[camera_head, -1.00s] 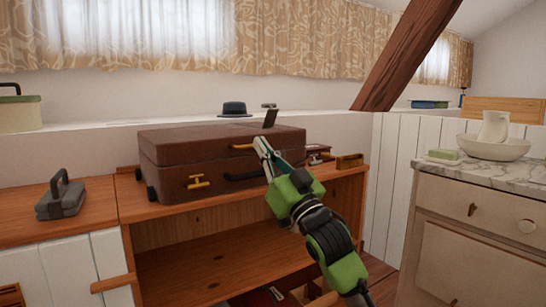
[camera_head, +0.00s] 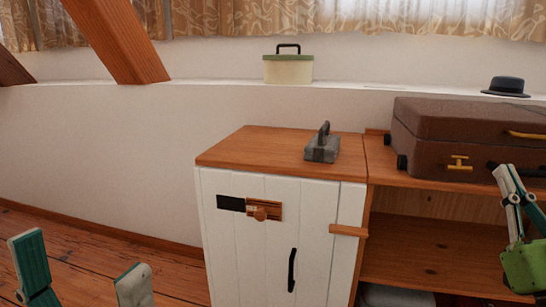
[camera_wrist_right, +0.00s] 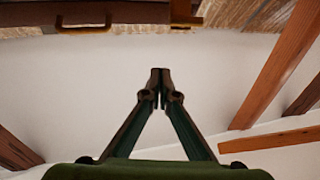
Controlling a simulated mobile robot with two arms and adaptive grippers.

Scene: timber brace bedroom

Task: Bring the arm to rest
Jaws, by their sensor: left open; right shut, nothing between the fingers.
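My right gripper (camera_head: 505,170) is at the right edge of the head view, its fingertips in front of the brown suitcase (camera_head: 430,140). In the right wrist view its two fingers meet at the tips (camera_wrist_right: 160,74) with nothing between them. A brown edge with a handle (camera_wrist_right: 84,22), likely the suitcase, shows at the top of that view, apart from the fingertips. My left gripper (camera_head: 82,266) is at the lower left of the head view, its two fingers wide apart and empty, in front of the wooden floor.
A white cabinet (camera_head: 250,225) with a wooden top holds a grey iron-like object (camera_head: 322,150). The suitcase lies on an open shelf unit (camera_head: 440,265) beside it. A cream box (camera_head: 288,70) and dark hat (camera_head: 506,86) sit on the ledge. Floor left of the cabinet (camera_head: 150,262) is clear.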

